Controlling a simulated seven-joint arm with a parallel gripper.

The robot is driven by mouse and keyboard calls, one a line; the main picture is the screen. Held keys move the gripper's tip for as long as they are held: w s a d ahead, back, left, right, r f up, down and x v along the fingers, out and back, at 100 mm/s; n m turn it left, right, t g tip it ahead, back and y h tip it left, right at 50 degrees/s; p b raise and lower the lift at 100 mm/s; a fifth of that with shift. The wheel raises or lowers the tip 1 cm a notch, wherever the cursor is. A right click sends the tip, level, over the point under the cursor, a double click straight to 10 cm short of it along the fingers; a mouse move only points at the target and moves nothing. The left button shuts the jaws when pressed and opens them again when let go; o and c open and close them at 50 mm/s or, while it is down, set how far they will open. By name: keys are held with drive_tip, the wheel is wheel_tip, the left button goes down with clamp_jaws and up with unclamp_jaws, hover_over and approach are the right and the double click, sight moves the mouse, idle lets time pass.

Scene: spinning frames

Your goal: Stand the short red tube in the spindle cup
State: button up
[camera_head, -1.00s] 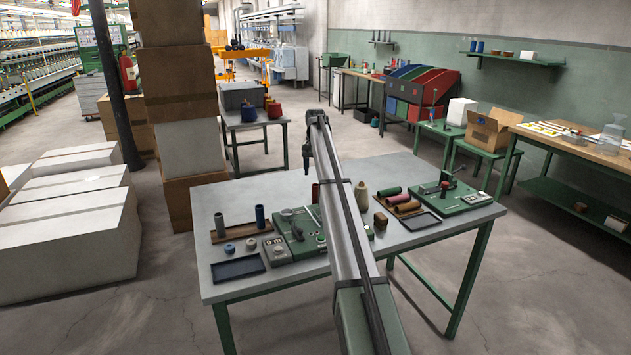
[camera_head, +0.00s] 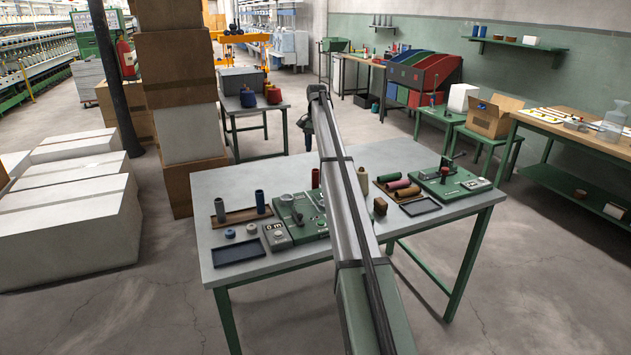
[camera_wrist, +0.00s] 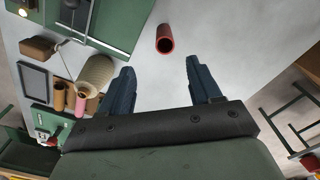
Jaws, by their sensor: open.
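The short red tube (camera_head: 316,178) stands upright on the grey table, just behind the left green fixture (camera_head: 306,220). In the wrist view the red tube (camera_wrist: 165,44) shows its open end, beyond my fingertips and roughly in line with the gap between them. My gripper (camera_wrist: 160,65) is open and empty, apart from the tube. In the head view it is small and partly hidden at the far end of my arm. A green plate (camera_wrist: 98,38) shows at the upper left of the wrist view. I cannot clearly pick out the spindle cup.
A cream cone (camera_head: 362,178), a brown block (camera_head: 380,206) and lying coloured tubes (camera_head: 397,185) are right of my arm. A second green fixture (camera_head: 452,188) stands at the right. Bare tabletop surrounds the red tube.

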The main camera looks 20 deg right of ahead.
sight(315, 177)
drive_tip(key=shift+f+m, duration=0.3)
drive_tip(key=shift+m, duration=0.2)
wheel_tip(315, 177, down, 8)
drive_tip(key=shift+r, duration=0.1)
drive_tip(key=shift+w+a+f, duration=0.1)
drive_tip(key=shift+w+f, duration=0.1)
drive_tip(key=shift+f, duration=1.15)
drive_tip(key=shift+w+a+f, duration=0.1)
drive_tip(key=shift+w+f, duration=0.1)
drive_tip(key=shift+f, duration=1.15)
drive_tip(key=shift+d, duration=0.1)
clamp_jaws()
drive_tip(key=shift+r, duration=0.15)
